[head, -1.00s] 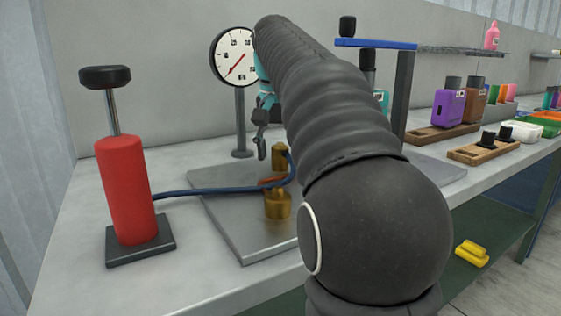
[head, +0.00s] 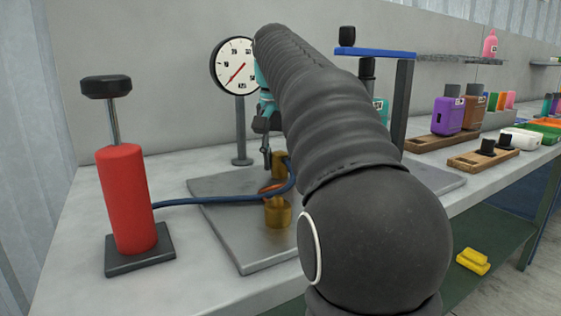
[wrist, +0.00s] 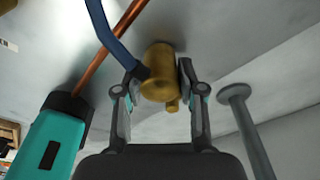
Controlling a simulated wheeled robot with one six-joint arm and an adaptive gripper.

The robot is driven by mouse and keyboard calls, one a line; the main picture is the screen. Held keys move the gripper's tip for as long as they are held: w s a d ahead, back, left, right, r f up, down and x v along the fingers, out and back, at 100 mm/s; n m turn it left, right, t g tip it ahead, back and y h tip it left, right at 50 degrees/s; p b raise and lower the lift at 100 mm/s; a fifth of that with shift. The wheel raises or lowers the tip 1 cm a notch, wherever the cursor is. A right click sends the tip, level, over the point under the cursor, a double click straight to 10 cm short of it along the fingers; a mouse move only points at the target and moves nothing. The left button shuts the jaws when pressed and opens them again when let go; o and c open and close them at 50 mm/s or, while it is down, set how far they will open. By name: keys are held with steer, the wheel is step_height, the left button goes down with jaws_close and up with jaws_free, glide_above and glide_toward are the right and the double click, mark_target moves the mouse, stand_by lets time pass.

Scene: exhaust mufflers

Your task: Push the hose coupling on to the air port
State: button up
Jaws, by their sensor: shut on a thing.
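The brass hose coupling (head: 281,165) has a dark blue hose (head: 225,199) on its side. In the wrist view the coupling (wrist: 158,66) sits between the two fingers of my gripper (wrist: 158,95), which is shut on it. In the head view one finger of my gripper (head: 267,155) shows against the coupling's left side; my arm hides the rest. A wider brass fitting (head: 278,214), which looks like the air port, stands below the coupling on the grey plate (head: 225,225). I cannot tell whether the coupling and fitting touch.
The hose leads to a red hand pump (head: 125,200) at the left. A dial gauge (head: 236,66) on a post stands behind. A copper rod (wrist: 117,32) runs past the coupling beside a teal body (wrist: 50,140).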

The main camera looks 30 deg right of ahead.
mark_target(279, 152)
step_height(279, 152, up, 10)
steer(key=p, duration=0.3)
steer(key=shift+f+p, duration=0.15)
steer(key=shift+p, duration=0.2)
